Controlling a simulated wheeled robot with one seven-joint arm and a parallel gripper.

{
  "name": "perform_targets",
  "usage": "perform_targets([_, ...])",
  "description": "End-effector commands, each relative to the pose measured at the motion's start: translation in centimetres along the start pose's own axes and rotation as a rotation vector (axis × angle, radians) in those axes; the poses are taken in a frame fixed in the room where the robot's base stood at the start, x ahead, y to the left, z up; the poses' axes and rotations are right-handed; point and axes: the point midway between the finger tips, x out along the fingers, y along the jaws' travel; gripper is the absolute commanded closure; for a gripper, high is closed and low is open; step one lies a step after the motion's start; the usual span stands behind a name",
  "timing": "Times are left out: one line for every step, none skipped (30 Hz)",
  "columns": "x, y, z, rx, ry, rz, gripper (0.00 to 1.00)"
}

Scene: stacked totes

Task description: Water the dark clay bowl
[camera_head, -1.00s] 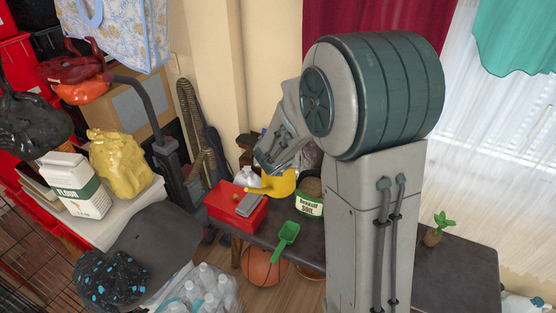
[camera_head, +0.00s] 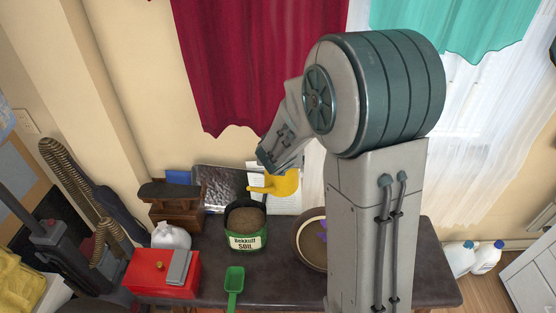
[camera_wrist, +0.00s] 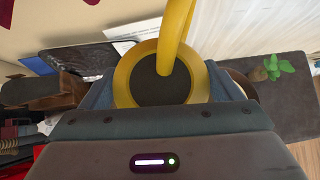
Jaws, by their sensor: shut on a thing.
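A yellow watering can (camera_head: 278,184) is in my gripper (camera_head: 275,168), above the back of the table, with its spout to the left in the head view. In the wrist view the can (camera_wrist: 122,78) shows its round rim, dark inside and arched handle in front of my gripper (camera_wrist: 160,118). The fingertips are hidden. A round brown bowl (camera_head: 305,255) with a pale rim and something purple inside stands on the table, right of and nearer than the can. My arm hides its right side. I take it as the dark clay bowl. No water shows.
The dark table (camera_head: 205,290) also holds a green soil bucket (camera_head: 246,241), a green scoop (camera_head: 235,280), a red box (camera_head: 150,272) and a wooden item (camera_head: 176,215). A small plant (camera_wrist: 278,66) stands right in the wrist view. White jugs (camera_head: 486,257) stand on the floor.

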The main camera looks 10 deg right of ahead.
Motion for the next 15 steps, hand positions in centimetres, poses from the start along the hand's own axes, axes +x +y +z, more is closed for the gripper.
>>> perform_targets([0.5,-0.8,0.0,0.017,-0.002,-0.019,0.47])
perform_targets([0.8,-1.4,-0.2,0.031,-0.001,-0.032,0.47])
perform_targets([1.4,-2.3,-0.3,0.051,-0.001,-0.054,0.47])
perform_targets([1.8,-3.1,-0.5,0.069,0.0,-0.072,0.47])
perform_targets([2.3,-3.9,-0.8,0.088,0.001,-0.091,0.47])
perform_targets([2.9,-5.2,-1.1,0.117,0.001,-0.121,0.47])
perform_targets([3.4,-6.2,-1.3,0.139,0.003,-0.144,0.47])
perform_targets([3.9,-7.2,-1.6,0.163,0.003,-0.169,0.47])
perform_targets([4.6,-8.7,-2.1,0.197,0.004,-0.203,0.47])
perform_targets([5.1,-9.8,-2.5,0.222,0.005,-0.228,0.47])
perform_targets([5.5,-10.9,-2.8,0.249,0.004,-0.254,0.47])
perform_targets([6.1,-12.4,-3.4,0.284,0.006,-0.289,0.47])
perform_targets([6.5,-13.6,-3.8,0.31,0.006,-0.316,0.47])
perform_targets([6.9,-14.7,-4.2,0.337,0.006,-0.342,0.47])
perform_targets([7.4,-16.2,-4.9,0.372,0.007,-0.377,0.47])
